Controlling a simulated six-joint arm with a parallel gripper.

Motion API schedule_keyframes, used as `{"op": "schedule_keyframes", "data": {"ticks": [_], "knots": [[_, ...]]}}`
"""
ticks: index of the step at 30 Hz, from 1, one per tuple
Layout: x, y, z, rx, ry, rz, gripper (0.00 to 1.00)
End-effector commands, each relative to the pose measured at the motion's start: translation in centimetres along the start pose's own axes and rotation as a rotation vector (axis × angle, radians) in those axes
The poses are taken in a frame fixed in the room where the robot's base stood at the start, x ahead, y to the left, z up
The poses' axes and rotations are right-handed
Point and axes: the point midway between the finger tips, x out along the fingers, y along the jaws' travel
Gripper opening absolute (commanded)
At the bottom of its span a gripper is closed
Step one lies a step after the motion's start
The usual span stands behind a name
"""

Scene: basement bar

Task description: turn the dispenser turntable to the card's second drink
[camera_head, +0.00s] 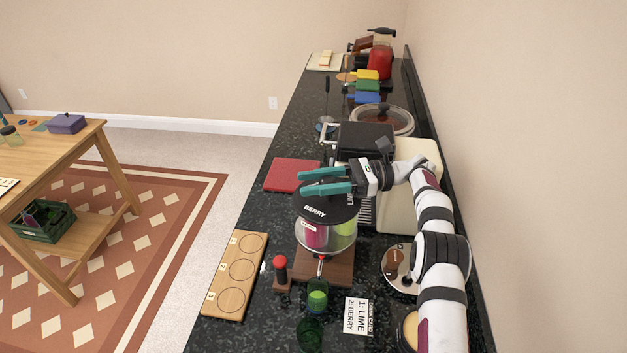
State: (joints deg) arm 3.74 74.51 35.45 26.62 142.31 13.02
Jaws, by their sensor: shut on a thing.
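The drink dispenser (326,240) stands on a brown wooden base (338,268). Its black top (318,210) reads BERRY on the side towards the camera. Pink and yellow-green containers show through its clear drum. My gripper (302,183) reaches in from the right, with its teal fingers over the dispenser's top. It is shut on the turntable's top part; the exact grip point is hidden. The card (358,315) lies on the counter and reads 1: LIME, 2: BERRY. A glass with yellow-green drink (317,297) stands below the spout.
A red-knobbed lever (281,268) stands left of the base. A green glass (311,333) is at the front. A wooden board (235,272) with three numbered circles lies at the left edge. A red mat (291,175) and a black appliance (366,138) sit behind.

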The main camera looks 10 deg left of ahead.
Motion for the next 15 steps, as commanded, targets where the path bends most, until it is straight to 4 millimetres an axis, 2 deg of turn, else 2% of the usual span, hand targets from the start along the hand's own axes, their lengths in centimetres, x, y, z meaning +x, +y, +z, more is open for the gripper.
{"op": "schedule_keyframes", "data": {"ticks": [15], "knots": [[-0.02, 0.1, 0.07, 0.0, -0.002, 0.035, 0.0]]}}
